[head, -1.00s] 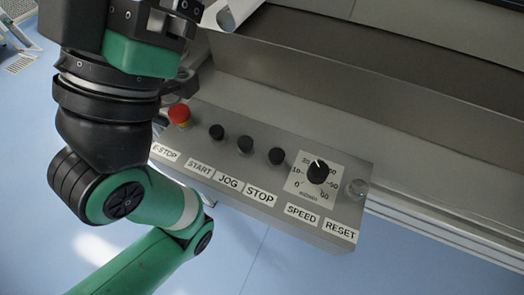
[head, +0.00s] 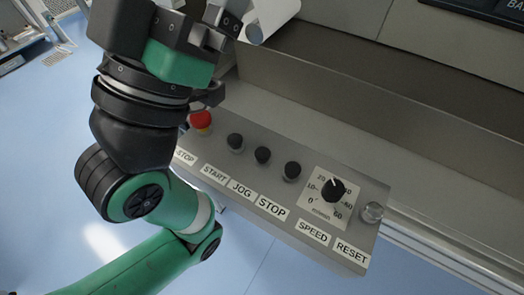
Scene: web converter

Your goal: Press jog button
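The jog button (head: 262,155) is a small black round knob on a grey control panel (head: 345,262). It is the middle of three black buttons, above the JOG label (head: 241,189), and is uncovered. My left gripper (head: 218,32) is at the top of the head view, up and left of the button and apart from it. Its fingertips are partly cut off or hidden, so I cannot tell whether it is open or shut. My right gripper is not in view.
The start button (head: 235,142) and stop button (head: 292,170) flank the jog button closely. A red emergency stop (head: 201,120), a speed dial (head: 333,189) and a clear reset button (head: 372,212) share the panel. A white roller (head: 272,18) is beside my gripper.

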